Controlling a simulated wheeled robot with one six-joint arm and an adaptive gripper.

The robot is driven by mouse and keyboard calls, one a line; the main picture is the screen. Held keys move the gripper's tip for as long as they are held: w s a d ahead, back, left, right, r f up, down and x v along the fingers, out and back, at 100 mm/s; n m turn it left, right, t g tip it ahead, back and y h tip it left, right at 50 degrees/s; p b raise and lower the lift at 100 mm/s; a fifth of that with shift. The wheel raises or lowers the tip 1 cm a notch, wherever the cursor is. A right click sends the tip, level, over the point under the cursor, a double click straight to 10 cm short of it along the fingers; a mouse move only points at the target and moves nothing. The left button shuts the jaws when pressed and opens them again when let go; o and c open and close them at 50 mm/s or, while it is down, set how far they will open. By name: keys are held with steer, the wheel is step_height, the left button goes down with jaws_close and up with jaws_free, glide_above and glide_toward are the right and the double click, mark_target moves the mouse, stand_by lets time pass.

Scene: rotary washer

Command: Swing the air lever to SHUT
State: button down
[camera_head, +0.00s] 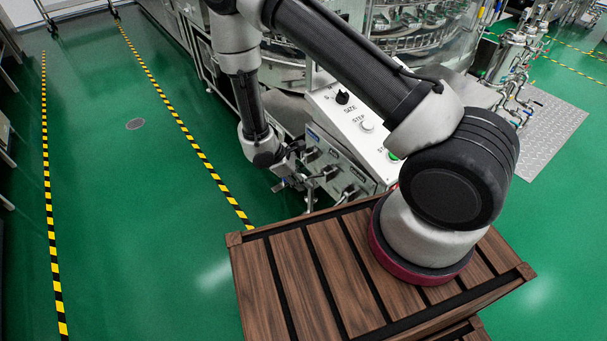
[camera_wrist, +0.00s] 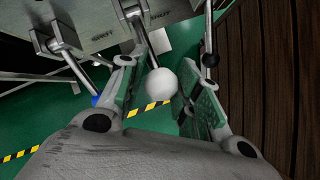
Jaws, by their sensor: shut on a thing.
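A valve panel (camera_head: 340,165) with several small levers stands on the machine's near side. In the wrist view a lever with a white ball knob (camera_wrist: 161,83) sits between the fingers of my gripper (camera_wrist: 163,88), which is shut on it. A lever with a blue tip (camera_wrist: 97,100) is to the left, outside the left finger. Small dark labels show by the lever pivots; I cannot read which lever is air. In the head view my gripper (camera_head: 288,182) is partly hidden by my wrist.
A white control panel (camera_head: 350,120) with a black knob and a green button is above the levers. The wooden slatted top (camera_head: 300,285) lies close to the right of my gripper in the wrist view. Open green floor (camera_head: 130,200) with striped tape is at the left.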

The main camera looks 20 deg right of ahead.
step_height(320, 180, down, 11)
steer(key=d+m+t+h, duration=0.1)
steer(key=h, duration=0.7)
steer(key=shift+s+f+t+h, duration=0.15)
steer(key=shift+s+t+h, duration=0.05)
steer(key=shift+t+h, duration=0.1)
steer(key=shift+d, duration=0.2)
steer(key=c, duration=1.4)
jaws_free()
steer(key=o, duration=0.3)
steer(key=shift+d, duration=0.15)
steer(key=shift+w, duration=0.1)
